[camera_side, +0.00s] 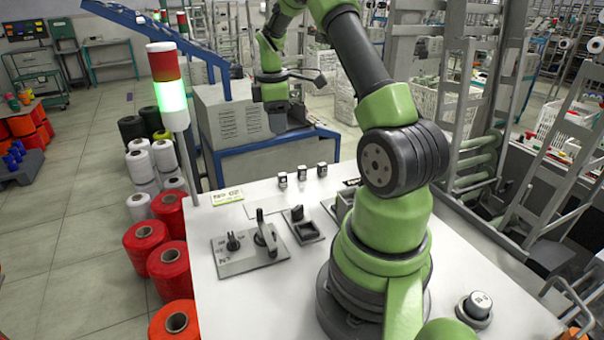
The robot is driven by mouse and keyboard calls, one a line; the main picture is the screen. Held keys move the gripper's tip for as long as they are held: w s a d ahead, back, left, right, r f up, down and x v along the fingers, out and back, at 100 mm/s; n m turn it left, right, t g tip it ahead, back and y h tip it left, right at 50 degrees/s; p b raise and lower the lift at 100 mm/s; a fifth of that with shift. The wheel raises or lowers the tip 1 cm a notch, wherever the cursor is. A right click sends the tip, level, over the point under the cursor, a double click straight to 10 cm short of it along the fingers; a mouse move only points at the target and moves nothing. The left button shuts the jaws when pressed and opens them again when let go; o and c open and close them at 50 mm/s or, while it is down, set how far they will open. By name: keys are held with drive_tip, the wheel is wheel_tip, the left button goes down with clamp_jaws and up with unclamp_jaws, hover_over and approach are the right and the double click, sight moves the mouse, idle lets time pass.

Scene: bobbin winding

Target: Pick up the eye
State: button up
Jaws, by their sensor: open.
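I cannot tell for certain which part is the eye. A small dark square holder (303,232) on the white table has a small upright piece (297,213) at its back edge, which may be the eye. To its left, a grey plate (232,262) carries a dark knob (233,241) and a tall upright part (265,235). My gripper (279,122) hangs high beyond the table's far side, in front of a grey machine cabinet, well away from these parts. It is small and dark here; it is open, and nothing shows between its fingers.
Three small cubes (302,172) stand in a row at the far side of the white table (270,310). A green-white label (228,196) and a lit signal tower (170,90) are at the left edge. A round device (475,306) sits at right. Red spools (170,268) stand left of the table.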

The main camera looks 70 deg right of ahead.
drive_tip(key=n+g, duration=0.1)
approach(302, 167)
drive_tip(key=shift+n, duration=0.3)
drive_tip(key=f, duration=0.4)
drive_tip(key=shift+s+d+f, duration=0.15)
drive_tip(key=shift+d+f, duration=0.05)
drive_tip(key=shift+f, duration=0.2)
drive_tip(key=f, duration=0.5)
drive_tip(key=shift+s+d+f, duration=0.3)
drive_tip(key=shift+s, duration=0.05)
drive_tip(key=shift+c, duration=0.4)
clamp_jaws()
